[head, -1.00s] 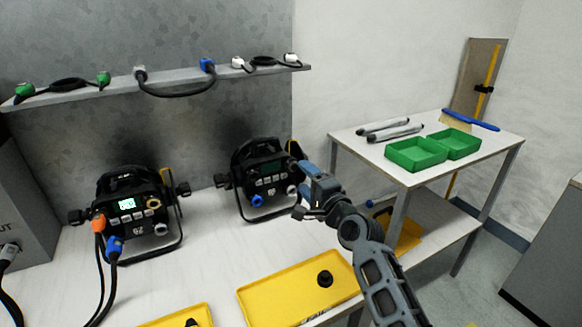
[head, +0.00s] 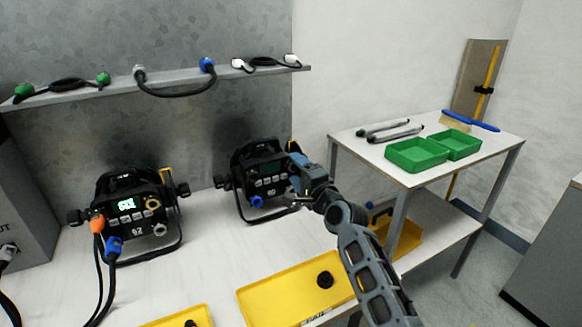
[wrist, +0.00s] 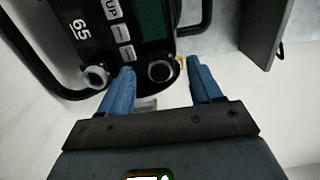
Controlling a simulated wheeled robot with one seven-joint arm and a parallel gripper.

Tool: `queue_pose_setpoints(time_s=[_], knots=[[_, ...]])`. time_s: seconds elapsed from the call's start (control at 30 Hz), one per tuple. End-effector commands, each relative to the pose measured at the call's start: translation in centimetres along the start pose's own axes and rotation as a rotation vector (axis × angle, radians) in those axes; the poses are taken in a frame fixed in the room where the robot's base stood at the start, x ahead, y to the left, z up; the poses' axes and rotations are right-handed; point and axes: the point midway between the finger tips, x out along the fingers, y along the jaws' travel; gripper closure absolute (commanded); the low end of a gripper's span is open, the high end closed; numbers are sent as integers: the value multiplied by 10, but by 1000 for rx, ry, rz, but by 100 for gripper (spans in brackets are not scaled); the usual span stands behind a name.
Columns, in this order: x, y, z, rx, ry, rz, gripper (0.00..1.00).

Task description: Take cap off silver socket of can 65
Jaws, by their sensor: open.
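Can 65 (head: 262,175) is a black par can standing on the white bench against the grey wall. The wrist view shows its label 65 (wrist: 79,36), a pale grey round fitting (wrist: 96,77) beside the label, and a dark-faced round fitting with a light rim (wrist: 160,70) near the screen. I cannot tell for sure whether either is capped. My gripper (head: 298,172) is at the can's right front. In the wrist view my gripper (wrist: 162,80) is open, its blue fingers either side of the dark-faced fitting; contact is unclear. The arm hides the can's right side in the head view.
Can 62 (head: 128,215) stands left with orange and blue plugs in it. Yellow trays (head: 265,297) lie at the bench front. A shelf (head: 110,88) with cables hangs above. A side table (head: 375,150) with green boxes (head: 415,155) stands right.

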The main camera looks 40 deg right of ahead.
Motion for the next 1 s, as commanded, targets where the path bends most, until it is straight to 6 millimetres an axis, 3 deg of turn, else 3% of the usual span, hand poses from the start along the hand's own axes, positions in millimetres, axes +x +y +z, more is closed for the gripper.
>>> queue_pose_setpoints(time_s=[0.8, 1.0], knots=[[0, 0, 0, 0, 0, 0, 36], [0, 0, 0, 0, 0, 0, 53]])
